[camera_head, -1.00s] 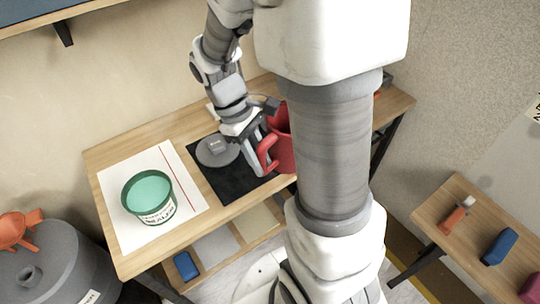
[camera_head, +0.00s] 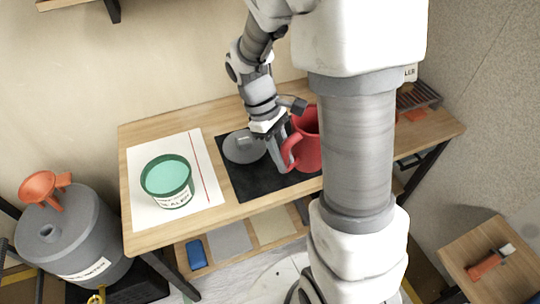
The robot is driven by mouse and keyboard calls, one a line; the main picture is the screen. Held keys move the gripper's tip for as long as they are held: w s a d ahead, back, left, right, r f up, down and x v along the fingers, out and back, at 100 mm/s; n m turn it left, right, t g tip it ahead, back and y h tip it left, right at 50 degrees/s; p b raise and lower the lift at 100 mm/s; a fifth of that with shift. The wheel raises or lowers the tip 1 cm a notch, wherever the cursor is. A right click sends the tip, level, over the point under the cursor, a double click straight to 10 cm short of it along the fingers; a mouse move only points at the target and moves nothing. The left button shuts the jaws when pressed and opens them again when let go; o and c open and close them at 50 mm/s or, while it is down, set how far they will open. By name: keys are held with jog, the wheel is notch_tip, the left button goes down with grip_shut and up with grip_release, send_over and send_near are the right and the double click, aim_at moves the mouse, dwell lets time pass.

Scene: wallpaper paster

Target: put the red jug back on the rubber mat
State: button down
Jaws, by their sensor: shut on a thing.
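The red jug (camera_head: 308,150) is at the right part of the black rubber mat (camera_head: 252,184) on the wooden table, partly hidden behind my arm. It looks upright; I cannot tell whether its base touches the mat. My gripper (camera_head: 285,160) is shut on the jug's handle, on the jug's left side. A round grey lid (camera_head: 242,147) lies on the mat to the left of the gripper.
A green tub (camera_head: 167,180) stands on a white sheet (camera_head: 145,218) with a red line, left of the mat. A grey rack (camera_head: 420,96) is at the table's far right. A grey barrel with an orange funnel (camera_head: 42,187) stands left. A blue block (camera_head: 196,254) lies on the lower shelf.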

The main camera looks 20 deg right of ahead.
jog(key=shift+w+a+f+b, duration=0.25)
jog(key=shift+w+f, duration=0.7)
jog(key=shift+f, duration=0.3)
jog(key=shift+w+a+f+b, duration=0.15)
jog(key=shift+w+f+b, duration=0.05)
jog(key=shift+w+f, duration=0.95)
jog(key=shift+w+a+f+b, duration=0.25)
jog(key=shift+w+f, duration=0.55)
jog(key=shift+f, duration=0.65)
jog(key=shift+f, duration=0.15)
jog(key=c, duration=0.7)
grip_release()
